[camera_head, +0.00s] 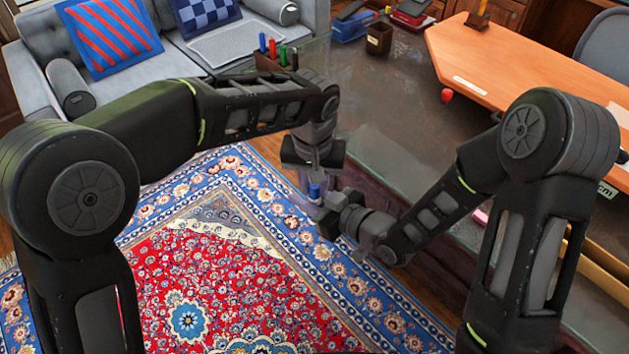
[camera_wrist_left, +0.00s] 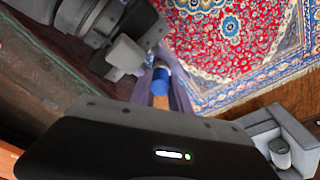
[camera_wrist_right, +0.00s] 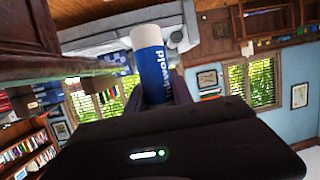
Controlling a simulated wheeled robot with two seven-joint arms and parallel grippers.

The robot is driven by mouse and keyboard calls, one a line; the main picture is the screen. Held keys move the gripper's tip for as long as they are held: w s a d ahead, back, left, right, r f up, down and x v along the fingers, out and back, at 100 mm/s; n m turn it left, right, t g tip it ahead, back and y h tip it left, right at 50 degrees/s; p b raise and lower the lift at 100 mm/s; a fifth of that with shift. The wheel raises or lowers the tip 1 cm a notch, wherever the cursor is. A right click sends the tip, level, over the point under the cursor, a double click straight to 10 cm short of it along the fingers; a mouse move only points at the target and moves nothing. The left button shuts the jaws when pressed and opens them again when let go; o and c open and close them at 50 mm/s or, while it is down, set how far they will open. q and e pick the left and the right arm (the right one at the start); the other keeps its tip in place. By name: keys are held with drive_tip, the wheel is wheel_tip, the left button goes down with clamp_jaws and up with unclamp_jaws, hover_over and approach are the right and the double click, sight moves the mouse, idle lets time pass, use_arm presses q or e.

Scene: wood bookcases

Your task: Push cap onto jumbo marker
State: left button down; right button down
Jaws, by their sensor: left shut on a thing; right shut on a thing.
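The jumbo marker (camera_wrist_right: 153,65), a thick blue and white cylinder with lettering on its side, stands out from between the fingers of my right gripper (camera_wrist_right: 153,90). My right gripper is shut on it. My left gripper (camera_wrist_left: 160,95) points down and is shut on a short blue piece, which looks like the cap (camera_wrist_left: 161,80). The blue piece also shows in the head view (camera_head: 315,190), just below the left wrist and close to the right gripper. I cannot tell whether the cap and marker touch. The marker is mostly hidden by my right arm in the head view.
A glass-topped table (camera_head: 385,115) lies beside my grippers, with upright coloured markers (camera_head: 272,48) and a dark cup (camera_head: 379,38) at its far end. A patterned rug (camera_head: 230,270) covers the floor below. A grey sofa (camera_head: 120,85) stands behind.

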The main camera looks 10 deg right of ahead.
sight(313, 200)
use_arm(q)
drive_tip(key=c, duration=1.1)
unclamp_jaws()
drive_tip(key=shift+r, duration=0.1)
drive_tip(key=r, duration=0.4)
drive_tip(key=s+r, duration=0.1)
drive_tip(key=r, duration=0.6)
drive_tip(key=shift+s+a+r, duration=0.2)
drive_tip(key=shift+r, duration=0.1)
